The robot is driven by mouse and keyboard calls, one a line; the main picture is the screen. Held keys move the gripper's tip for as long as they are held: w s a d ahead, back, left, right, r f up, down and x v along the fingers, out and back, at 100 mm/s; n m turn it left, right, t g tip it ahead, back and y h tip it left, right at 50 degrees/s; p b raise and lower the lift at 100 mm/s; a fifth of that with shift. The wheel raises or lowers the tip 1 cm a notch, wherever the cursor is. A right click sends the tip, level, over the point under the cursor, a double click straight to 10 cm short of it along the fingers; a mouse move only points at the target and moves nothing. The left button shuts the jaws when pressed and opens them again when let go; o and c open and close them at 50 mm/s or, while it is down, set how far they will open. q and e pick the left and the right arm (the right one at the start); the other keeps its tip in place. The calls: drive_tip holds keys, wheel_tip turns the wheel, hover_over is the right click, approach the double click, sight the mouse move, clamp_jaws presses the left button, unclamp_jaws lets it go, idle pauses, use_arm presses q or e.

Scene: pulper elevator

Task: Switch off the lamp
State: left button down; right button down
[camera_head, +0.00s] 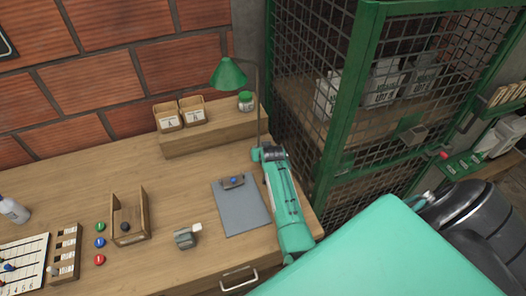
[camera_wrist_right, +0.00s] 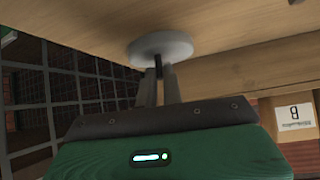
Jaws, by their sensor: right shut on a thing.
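The lamp has a green cone shade (camera_head: 229,73) on a thin dark pole (camera_head: 258,105) near the desk's right end. My right arm reaches up the desk's right side to the foot of the pole. In the right wrist view, which looks upside down, my right gripper (camera_wrist_right: 159,80) is shut on a short dark stem (camera_wrist_right: 157,66). The stem rises from a pale round base (camera_wrist_right: 160,48) resting against the wood; it appears to be the lamp's. Whether the lamp is lit is unclear. My left gripper is not in view.
A raised shelf (camera_head: 205,133) with two labelled bins (camera_head: 180,113) and a green-lidded jar (camera_head: 246,101) stands behind. A clipboard (camera_head: 241,208), a wooden holder (camera_head: 128,217) and coloured buttons (camera_head: 100,242) lie on the desk. A green mesh cage (camera_head: 335,115) stands close right.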

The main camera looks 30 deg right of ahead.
drive_tip(key=shift+s+t, duration=0.1)
drive_tip(key=shift+t, duration=0.3)
drive_tip(key=c, duration=1.5)
unclamp_jaws()
drive_tip(key=shift+c, duration=0.2)
drive_tip(key=b+v, duration=0.2)
drive_tip(key=v, duration=1.1)
drive_tip(key=shift+s+a+r, duration=0.2)
drive_tip(key=shift+s, duration=0.15)
